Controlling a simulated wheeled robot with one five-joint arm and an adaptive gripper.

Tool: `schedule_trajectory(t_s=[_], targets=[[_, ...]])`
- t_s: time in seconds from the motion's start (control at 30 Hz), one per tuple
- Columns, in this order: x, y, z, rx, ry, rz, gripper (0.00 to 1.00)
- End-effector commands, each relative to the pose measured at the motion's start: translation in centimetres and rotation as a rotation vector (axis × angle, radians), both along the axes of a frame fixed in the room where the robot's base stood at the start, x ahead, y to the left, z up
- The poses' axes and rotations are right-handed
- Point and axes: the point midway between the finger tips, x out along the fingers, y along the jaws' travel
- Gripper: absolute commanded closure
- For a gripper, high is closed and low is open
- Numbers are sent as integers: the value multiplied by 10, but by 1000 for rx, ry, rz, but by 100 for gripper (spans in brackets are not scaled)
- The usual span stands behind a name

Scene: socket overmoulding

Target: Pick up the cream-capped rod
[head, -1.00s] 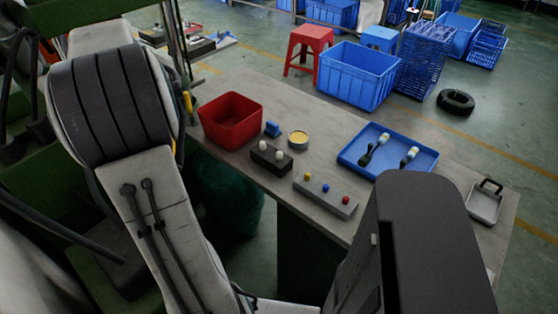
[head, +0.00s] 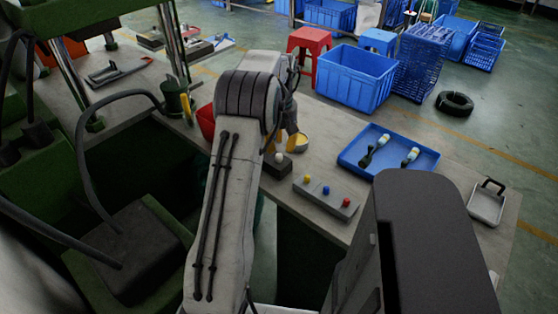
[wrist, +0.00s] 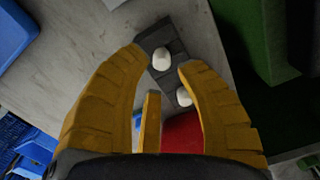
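Two rods with cream or white caps stand in a dark block (wrist: 176,44) in the wrist view. One cap (wrist: 162,60) is between my yellow fingertips and the other cap (wrist: 184,97) lies lower, beside the right finger. My gripper (wrist: 162,62) is open, its fingers spread around the nearer space with nothing clasped. In the head view the block (head: 276,168) sits on the table below my gripper (head: 285,136), with one cap (head: 279,157) showing. My arm hides the other cap there.
A button box (head: 325,199) is in front. The blue tray (head: 345,158) holding two dark, pale-ended tools is to the right. The red bin (head: 205,122) is mostly behind my arm.

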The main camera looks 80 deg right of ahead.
Motion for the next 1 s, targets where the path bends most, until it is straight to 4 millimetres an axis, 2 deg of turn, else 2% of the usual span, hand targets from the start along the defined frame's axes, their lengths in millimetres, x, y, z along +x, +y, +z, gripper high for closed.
schedule_trajectory(t_s=[0.43,0.8,0.83,1.0], targets=[[3,-1,-46,1,0,0,67],[3,-1,-53,-1,0,0,67],[3,-1,-53,-1,0,0,64],[3,-1,-53,-1,0,0,79]])
